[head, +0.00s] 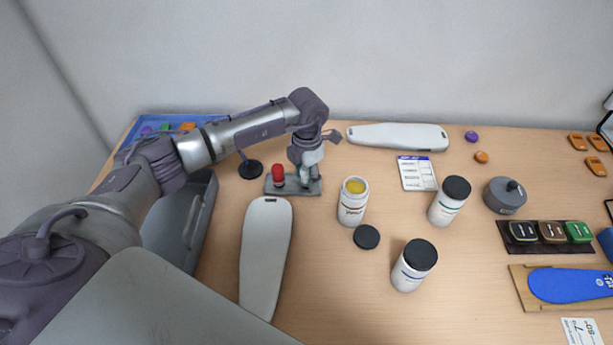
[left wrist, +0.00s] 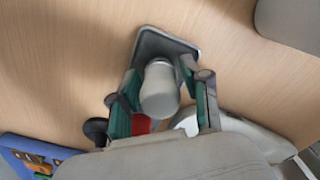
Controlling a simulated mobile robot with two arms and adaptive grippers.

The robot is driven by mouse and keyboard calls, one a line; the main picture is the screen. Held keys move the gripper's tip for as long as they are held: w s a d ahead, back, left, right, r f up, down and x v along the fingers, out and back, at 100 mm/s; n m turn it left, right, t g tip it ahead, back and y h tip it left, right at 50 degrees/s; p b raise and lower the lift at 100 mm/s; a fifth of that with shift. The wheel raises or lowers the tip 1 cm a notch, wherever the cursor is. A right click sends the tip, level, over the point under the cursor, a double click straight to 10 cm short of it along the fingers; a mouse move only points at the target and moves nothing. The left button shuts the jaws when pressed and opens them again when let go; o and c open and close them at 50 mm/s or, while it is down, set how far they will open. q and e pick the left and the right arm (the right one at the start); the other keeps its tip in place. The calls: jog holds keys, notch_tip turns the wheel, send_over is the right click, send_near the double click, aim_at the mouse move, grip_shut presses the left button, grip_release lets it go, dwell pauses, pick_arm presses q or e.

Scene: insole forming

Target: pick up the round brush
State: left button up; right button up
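A small grey stand (head: 283,188) stands toward the back left of the table. A red-topped piece (head: 278,173) stands upright at its left end. A pale grey, round-ended upright piece (left wrist: 159,92) on the stand, seemingly the round brush, shows in the left wrist view; its lower part is hidden. My left gripper (head: 308,176) points down over the stand's right end. In the left wrist view its fingers (left wrist: 162,85) are on either side of the pale piece, with small gaps seeming to show. The red piece is partly hidden behind a finger. My right gripper is not in view.
A white insole form (head: 265,255) lies in front of the stand; another (head: 398,136) lies at the back. An open jar (head: 353,202) stands to the right, with two black-lidded jars (head: 450,200) beyond. A black disc on a stem (head: 251,169) is left of the stand. A grey bin (head: 203,230) is at left.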

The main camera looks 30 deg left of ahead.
pick_arm(q)
grip_shut()
jog(key=shift+r, duration=0.1)
jog(key=shift+w+r, duration=0.1)
jog(key=shift+r, duration=0.25)
notch_tip(320, 180, up, 9)
jog(key=shift+r+b, duration=0.1)
jog(key=shift+b, duration=1.15)
